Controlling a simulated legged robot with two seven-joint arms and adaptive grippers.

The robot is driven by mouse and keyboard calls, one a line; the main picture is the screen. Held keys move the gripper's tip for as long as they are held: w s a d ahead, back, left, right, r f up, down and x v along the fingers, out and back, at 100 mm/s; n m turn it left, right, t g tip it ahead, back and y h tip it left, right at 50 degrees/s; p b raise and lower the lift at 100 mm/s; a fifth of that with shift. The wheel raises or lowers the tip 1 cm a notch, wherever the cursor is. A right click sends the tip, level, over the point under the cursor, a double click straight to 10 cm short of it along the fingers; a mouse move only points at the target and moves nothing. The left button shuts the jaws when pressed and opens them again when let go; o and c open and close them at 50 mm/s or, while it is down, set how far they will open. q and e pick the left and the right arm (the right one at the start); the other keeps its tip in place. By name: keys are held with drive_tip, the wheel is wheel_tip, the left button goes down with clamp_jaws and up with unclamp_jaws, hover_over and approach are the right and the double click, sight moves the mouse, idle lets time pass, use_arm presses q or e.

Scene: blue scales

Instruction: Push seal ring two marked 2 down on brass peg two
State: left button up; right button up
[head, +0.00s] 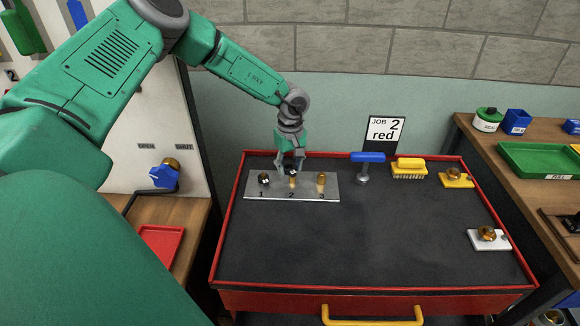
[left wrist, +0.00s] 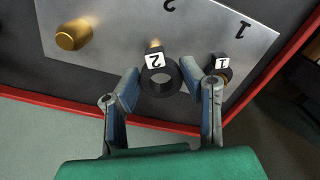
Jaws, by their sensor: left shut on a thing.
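My left gripper (head: 291,165) is over the middle of the metal plate (head: 334,190). In the left wrist view its fingers (left wrist: 164,86) are closed on the black seal ring two (left wrist: 160,82), which has a white tag marked 2. The ring (head: 292,172) also shows small in the head view, with brass peg two (head: 292,184) below it. In the left wrist view, the tip of peg two (left wrist: 153,44) shows just beyond the ring. No brass shows in the ring's hole, and the ring looks apart from the peg. My right gripper is not in view.
A black ring marked 1 (head: 264,179) sits at the plate's left position. Brass peg three (head: 321,182) is bare. A blue-handled tool (head: 367,158), a yellow brush (head: 410,165) and a job sign (head: 384,131) stand to the right. The dark tabletop in front is clear.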

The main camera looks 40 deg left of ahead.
use_arm(q)
drive_tip(key=shift+d+r, duration=0.2)
drive_tip(key=shift+r, duration=0.2)
drive_tip(key=shift+r+p, duration=0.5)
drive_tip(key=shift+p, duration=0.1)
drive_tip(key=shift+a+r+p, duration=0.15)
drive_tip(key=shift+r+p, duration=0.6)
drive_tip(key=shift+r, duration=0.25)
drive_tip(key=shift+r+p, duration=0.85)
drive_tip(key=shift+r, duration=0.35)
drive_tip(key=shift+f, duration=0.15)
